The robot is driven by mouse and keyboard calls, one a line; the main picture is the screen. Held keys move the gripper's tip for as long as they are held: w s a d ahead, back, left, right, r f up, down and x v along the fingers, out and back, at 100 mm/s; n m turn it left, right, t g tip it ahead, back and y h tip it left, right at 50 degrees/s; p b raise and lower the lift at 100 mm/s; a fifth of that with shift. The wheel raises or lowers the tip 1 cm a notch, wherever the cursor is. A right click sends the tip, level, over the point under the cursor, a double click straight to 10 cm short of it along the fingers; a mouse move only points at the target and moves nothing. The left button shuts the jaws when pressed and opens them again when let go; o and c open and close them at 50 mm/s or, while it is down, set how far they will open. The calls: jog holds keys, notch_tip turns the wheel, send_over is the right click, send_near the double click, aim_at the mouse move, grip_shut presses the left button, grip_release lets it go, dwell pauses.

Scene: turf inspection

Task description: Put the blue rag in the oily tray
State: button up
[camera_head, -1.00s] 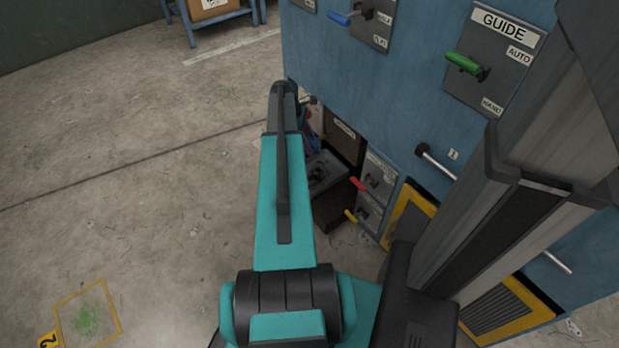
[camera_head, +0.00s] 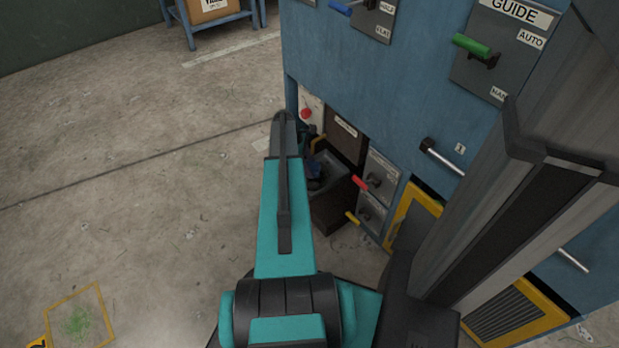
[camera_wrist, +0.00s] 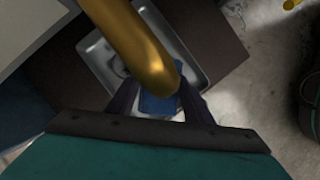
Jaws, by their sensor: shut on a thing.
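My gripper (camera_wrist: 158,104) is shut on the blue rag (camera_wrist: 158,106), which shows between its two dark fingers in the wrist view. The metal tray (camera_wrist: 192,33) lies beyond and below the rag, with a dark patch inside that looks like oil. The rag overlaps the tray in this view; I cannot tell if they touch. A gold curved bar (camera_wrist: 133,42) hides part of the rag and tray. In the head view, the tray (camera_head: 333,167) shows right of my arm, with a small blue patch (camera_head: 313,168) at its left side.
The tray sits on a dark box (camera_head: 333,212) in a recess of the blue cabinet (camera_head: 390,95). Red (camera_head: 359,182) and yellow (camera_head: 352,217) handles stick out right of it. A red knob (camera_head: 306,113) is at the back.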

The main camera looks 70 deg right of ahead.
jog(key=shift+f+b, duration=1.05)
jog(key=shift+f, duration=1.7)
jog(key=o, duration=1)
jog(key=shift+f, duration=0.15)
jog(key=p+v, duration=0.5)
jog(key=v, duration=0.7)
